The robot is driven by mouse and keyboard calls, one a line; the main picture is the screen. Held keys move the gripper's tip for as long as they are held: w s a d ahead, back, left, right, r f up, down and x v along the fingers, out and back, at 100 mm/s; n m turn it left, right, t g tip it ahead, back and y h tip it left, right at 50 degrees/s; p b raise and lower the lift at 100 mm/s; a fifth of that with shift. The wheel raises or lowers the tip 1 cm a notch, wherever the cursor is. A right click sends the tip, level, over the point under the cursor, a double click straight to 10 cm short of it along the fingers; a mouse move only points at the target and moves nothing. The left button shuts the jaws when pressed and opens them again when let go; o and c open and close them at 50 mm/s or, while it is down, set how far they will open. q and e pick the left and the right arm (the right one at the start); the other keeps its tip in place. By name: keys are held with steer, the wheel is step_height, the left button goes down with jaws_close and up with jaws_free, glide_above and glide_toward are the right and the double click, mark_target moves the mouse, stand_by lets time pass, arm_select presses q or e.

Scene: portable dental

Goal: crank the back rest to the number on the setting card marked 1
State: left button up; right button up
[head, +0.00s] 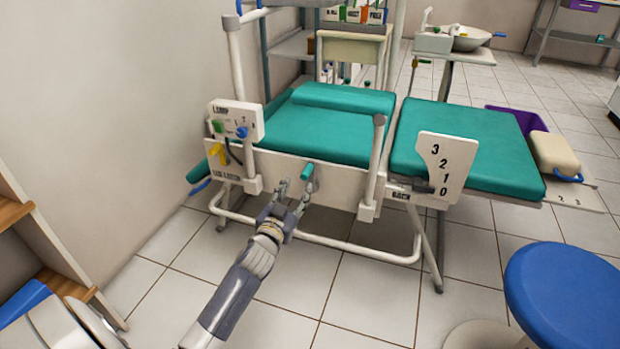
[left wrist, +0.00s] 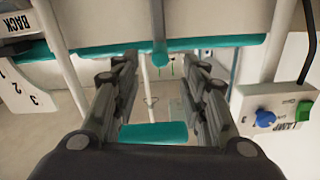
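The treatment chair has a green back rest (head: 468,148) at the right and a green seat (head: 320,132) at the left. A white scale plate (head: 455,152) beside the back rest reads 3, 2, 1, 0 downward; a dark pointer (head: 424,187) lies near its lower end, beside the BACK label (head: 400,195). A short green crank handle (head: 307,171) sticks out of the white side panel; it also shows in the left wrist view (left wrist: 160,56). My left gripper (head: 294,187) is open just before and below the handle, empty between its fingers. My right gripper is out of view. I cannot make out the setting card marked 1.
A lamp control box (head: 236,121) with coloured knobs is at the left of the chair. A blue stool (head: 565,290) stands front right. A white board (head: 575,196) with small numbers lies near a purple bin (head: 518,118). White frame rails (head: 350,250) run below the panel.

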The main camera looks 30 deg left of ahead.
mark_target(303, 178)
arm_select(q)
steer(key=b+x, duration=0.2)
steer(key=x, duration=0.6)
steer(key=shift+w+f+b, duration=0.1)
steer(key=shift+w+b, duration=0.2)
steer(key=shift+b, duration=0.05)
jaws_close()
